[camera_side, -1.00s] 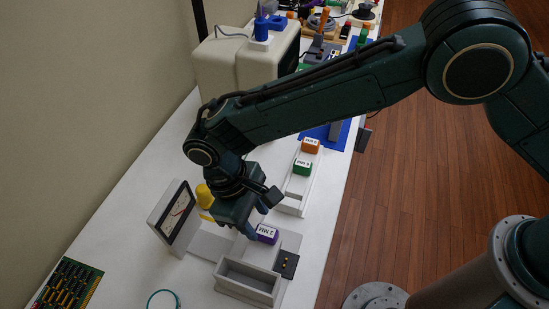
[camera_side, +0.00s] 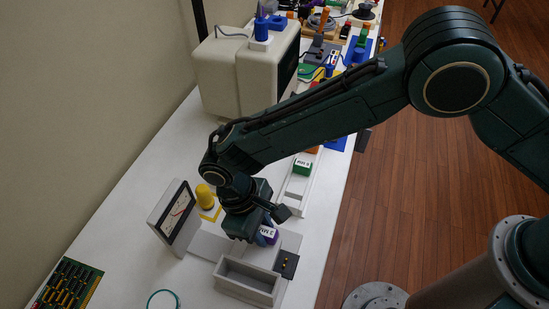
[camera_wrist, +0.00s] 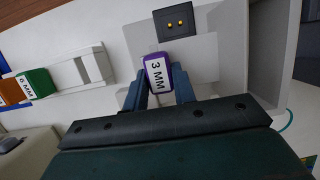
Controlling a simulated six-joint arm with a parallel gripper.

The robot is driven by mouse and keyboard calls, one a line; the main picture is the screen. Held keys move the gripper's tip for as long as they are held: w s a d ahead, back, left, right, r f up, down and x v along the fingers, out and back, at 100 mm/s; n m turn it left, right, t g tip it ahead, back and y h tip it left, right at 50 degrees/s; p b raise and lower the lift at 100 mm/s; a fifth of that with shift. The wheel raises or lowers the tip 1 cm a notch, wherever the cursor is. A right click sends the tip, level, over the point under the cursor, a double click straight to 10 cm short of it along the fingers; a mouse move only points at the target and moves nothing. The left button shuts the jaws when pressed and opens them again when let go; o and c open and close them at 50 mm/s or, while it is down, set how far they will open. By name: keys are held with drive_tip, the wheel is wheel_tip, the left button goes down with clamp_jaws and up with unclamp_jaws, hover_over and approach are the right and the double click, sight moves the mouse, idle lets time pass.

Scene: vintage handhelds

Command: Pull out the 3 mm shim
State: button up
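The 3 mm shim is a purple block with a white "3 MM" label; it stands in the grey fixture in the side view (camera_side: 269,235) and shows in the wrist view (camera_wrist: 158,74). My gripper (camera_wrist: 159,82) has its two blue fingers, one on either side of the shim. In the side view my gripper (camera_side: 262,238) is low over the fixture and hides part of the shim. The fingers are very close to the shim's sides; I cannot tell whether they press on it. The grey fixture (camera_side: 291,243) has an open-topped tray (camera_side: 247,279) at its front.
A green "6 MM" block (camera_side: 302,167) and an orange block (camera_wrist: 12,92) sit in a white rack (camera_side: 296,188) behind. A dial meter (camera_side: 173,218) and a yellow knob (camera_side: 206,197) stand left of my gripper. A dark plate with brass contacts (camera_side: 287,265) lies at right.

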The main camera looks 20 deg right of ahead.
sight(262, 230)
clamp_jaws()
drive_tip(key=shift+r, duration=1)
idle(0.5)
drive_tip(key=shift+r, duration=2.95)
